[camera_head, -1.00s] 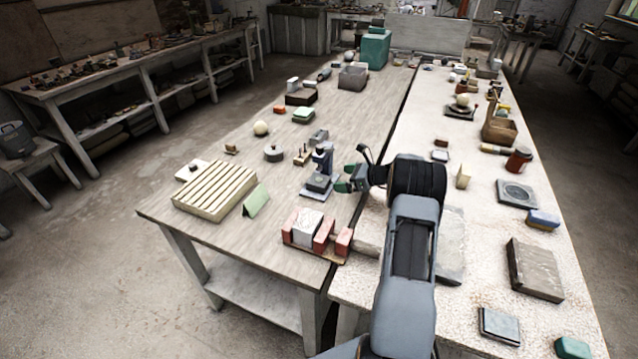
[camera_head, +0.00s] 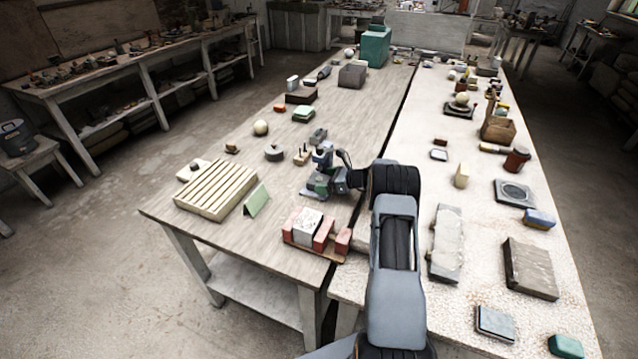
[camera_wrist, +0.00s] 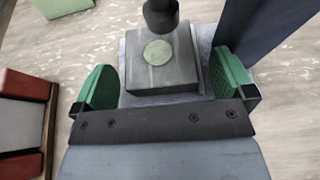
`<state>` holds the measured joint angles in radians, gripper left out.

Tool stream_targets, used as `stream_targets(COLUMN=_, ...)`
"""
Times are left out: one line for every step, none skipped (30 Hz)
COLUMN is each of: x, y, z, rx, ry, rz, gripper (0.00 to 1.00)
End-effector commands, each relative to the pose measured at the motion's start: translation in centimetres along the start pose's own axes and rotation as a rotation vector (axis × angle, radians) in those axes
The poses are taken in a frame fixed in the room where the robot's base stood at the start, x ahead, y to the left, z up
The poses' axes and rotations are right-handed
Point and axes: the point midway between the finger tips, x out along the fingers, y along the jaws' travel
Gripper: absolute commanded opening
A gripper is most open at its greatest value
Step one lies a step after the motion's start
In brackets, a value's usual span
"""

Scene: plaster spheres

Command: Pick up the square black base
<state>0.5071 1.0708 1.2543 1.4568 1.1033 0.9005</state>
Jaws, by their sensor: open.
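The square black base shows in the wrist view as a dark grey square block (camera_wrist: 172,75) with a pale round disc (camera_wrist: 158,52) on its top. It lies on a thin grey plate (camera_wrist: 205,38). A dark cylinder (camera_wrist: 160,13) hangs over its far edge. My gripper (camera_wrist: 167,84) is open, with one green pad to the left of the block and one to the right. Gaps show between pads and block. In the head view my gripper (camera_head: 320,186) is at the small grey stand (camera_head: 322,153) and mostly hides the block.
A blue-grey upright (camera_wrist: 262,30) stands close by the right pad. A red-and-white block set (camera_head: 308,228) sits nearer the table's front edge. A green folded card (camera_head: 257,199) and a slatted cream rack (camera_head: 215,188) lie to the left.

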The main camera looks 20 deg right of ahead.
Motion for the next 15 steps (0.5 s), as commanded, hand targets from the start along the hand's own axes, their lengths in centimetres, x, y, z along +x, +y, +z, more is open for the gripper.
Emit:
stream_targets(x=-0.01, y=0.00, z=0.00, rx=0.000, ry=0.000, rz=0.000, gripper=1.00)
stream_targets(x=-0.01, y=0.00, z=0.01, rx=0.000, ry=0.000, rz=0.000, gripper=0.97)
stream_targets(x=-0.02, y=0.00, z=0.01, rx=0.000, ry=0.000, rz=0.000, gripper=0.93)
stream_targets(x=-0.02, y=0.01, z=0.01, rx=0.000, ry=0.000, rz=0.000, gripper=0.90)
stream_targets(x=-0.02, y=0.01, z=0.01, rx=0.000, ry=0.000, rz=0.000, gripper=0.88)
stream_targets(x=-0.02, y=0.01, z=0.01, rx=0.000, ry=0.000, rz=0.000, gripper=0.84)
stream_targets(x=-0.02, y=0.01, z=0.01, rx=0.000, ry=0.000, rz=0.000, gripper=0.81)
stream_targets(x=-0.02, y=0.01, z=0.01, rx=0.000, ry=0.000, rz=0.000, gripper=0.78)
stream_targets(x=-0.03, y=0.01, z=0.01, rx=0.000, ry=0.000, rz=0.000, gripper=0.74)
stream_targets(x=-0.03, y=0.01, z=0.01, rx=0.000, ry=0.000, rz=0.001, gripper=0.71)
stream_targets(x=-0.03, y=0.01, z=0.01, rx=0.000, ry=0.000, rz=0.000, gripper=0.68)
stream_targets(x=-0.03, y=0.01, z=0.02, rx=0.000, ry=0.000, rz=0.000, gripper=0.65)
stream_targets(x=-0.03, y=0.01, z=0.02, rx=0.000, ry=0.000, rz=0.000, gripper=0.62)
stream_targets(x=-0.03, y=0.01, z=0.02, rx=0.000, ry=0.000, rz=0.000, gripper=0.59)
stream_targets(x=-0.03, y=0.01, z=0.02, rx=0.000, ry=0.000, rz=0.000, gripper=0.55)
